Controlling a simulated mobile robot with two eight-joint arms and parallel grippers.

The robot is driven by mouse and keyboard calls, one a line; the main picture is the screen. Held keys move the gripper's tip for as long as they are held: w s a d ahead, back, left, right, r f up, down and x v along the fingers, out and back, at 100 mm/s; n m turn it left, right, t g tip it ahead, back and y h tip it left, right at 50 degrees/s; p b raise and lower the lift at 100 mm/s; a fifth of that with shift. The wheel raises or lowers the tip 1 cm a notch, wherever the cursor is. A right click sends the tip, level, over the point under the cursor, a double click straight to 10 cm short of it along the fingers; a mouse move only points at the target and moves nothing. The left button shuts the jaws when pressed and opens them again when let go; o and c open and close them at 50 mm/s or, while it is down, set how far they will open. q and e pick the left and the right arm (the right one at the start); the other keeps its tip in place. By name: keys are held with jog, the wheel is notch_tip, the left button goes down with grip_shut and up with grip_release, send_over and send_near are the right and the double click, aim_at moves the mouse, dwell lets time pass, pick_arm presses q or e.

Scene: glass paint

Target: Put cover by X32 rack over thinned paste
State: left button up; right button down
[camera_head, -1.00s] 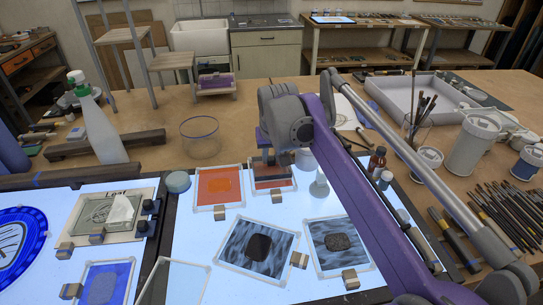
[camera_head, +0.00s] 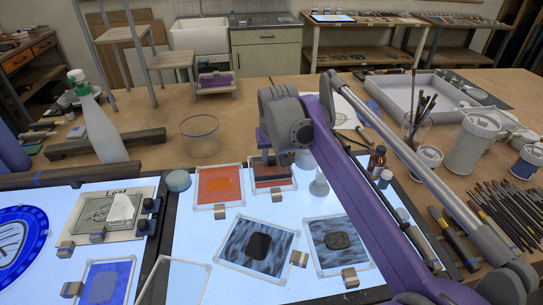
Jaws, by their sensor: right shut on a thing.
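My right gripper (camera_head: 266,166) is low over a red glass panel (camera_head: 272,184) on the light table. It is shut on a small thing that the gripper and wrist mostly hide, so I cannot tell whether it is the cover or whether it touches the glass. To its left lies an orange-red panel (camera_head: 210,198) with a lighter patch. Two blue-black streaked panels, a left one (camera_head: 237,243) and a right one (camera_head: 325,258), each carry a dark patch. I cannot read the X32 mark or tell which patch is the thinned paste. My left gripper is not in view.
A spray bottle (camera_head: 100,128), a clear bowl (camera_head: 200,138) and a round grey-blue pot (camera_head: 178,181) stand to the left. A flask (camera_head: 319,184) and small brown bottle (camera_head: 377,160) are near my right arm. Brushes (camera_head: 500,215) lie at right. Bare light table shows around the panels.

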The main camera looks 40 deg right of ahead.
jog(key=shift+f, duration=0.1)
jog(key=shift+c, duration=0.3)
grip_release()
dwell(0.4)
jog(key=shift+r+p, duration=2.9)
jog(key=shift+r, duration=0.65)
jog(key=shift+f, duration=0.1)
